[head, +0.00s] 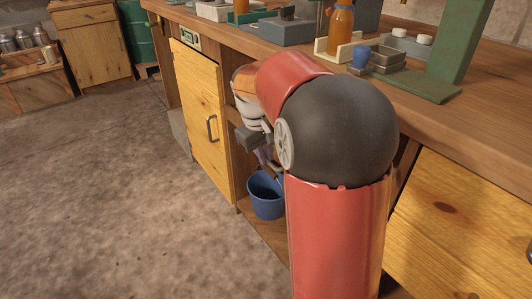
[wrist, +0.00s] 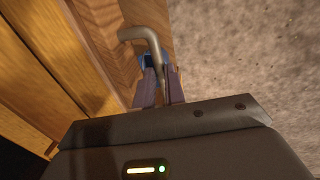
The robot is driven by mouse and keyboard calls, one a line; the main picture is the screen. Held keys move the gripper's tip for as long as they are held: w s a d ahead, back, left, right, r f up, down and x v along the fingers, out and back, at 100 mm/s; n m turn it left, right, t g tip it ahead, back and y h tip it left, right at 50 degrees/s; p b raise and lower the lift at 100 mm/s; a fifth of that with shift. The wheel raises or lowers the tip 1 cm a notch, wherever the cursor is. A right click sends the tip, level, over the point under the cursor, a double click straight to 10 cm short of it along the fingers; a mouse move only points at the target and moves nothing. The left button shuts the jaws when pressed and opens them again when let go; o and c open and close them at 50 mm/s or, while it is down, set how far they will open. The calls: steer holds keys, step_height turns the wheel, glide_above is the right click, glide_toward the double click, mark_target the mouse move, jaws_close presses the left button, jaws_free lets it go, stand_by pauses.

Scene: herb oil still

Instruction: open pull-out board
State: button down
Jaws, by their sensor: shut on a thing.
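In the wrist view, the bent grey handle (wrist: 148,36) stands out from the wooden front of the pull-out board (wrist: 149,13). Only part of the gripper's fingers shows there, below the grey wrist and above the blue bucket. How far out the board stands cannot be told.
A blue bucket (head: 266,197) stands on a low shelf under the workbench (head: 460,110). A yellow cabinet door (head: 199,115) with a handle is left of my arm. Bottles and fittings stand on the bench top. Concrete floor (head: 110,190) at left is clear.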

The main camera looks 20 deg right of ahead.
steer(key=s+a, duration=0.2)
steer(key=a, duration=0.8)
steer(key=s+a+p, duration=0.1)
steer(key=s+a, duration=0.1)
steer(key=a, duration=0.9)
steer(key=shift+p, duration=0.3)
steer(key=c, duration=1.5)
jaws_free()
steer(key=shift+r, duration=0.1)
steer(key=r, duration=0.2)
steer(key=a+r, duration=0.1)
steer(key=r, duration=0.2)
steer(key=r+p, duration=0.1)
steer(key=r, duration=0.1)
steer(key=shift+s+a+r, duration=0.2)
steer(key=shift+a+r, duration=0.05)
steer(key=shift+r, duration=0.05)
steer(key=shift+s, duration=0.1)
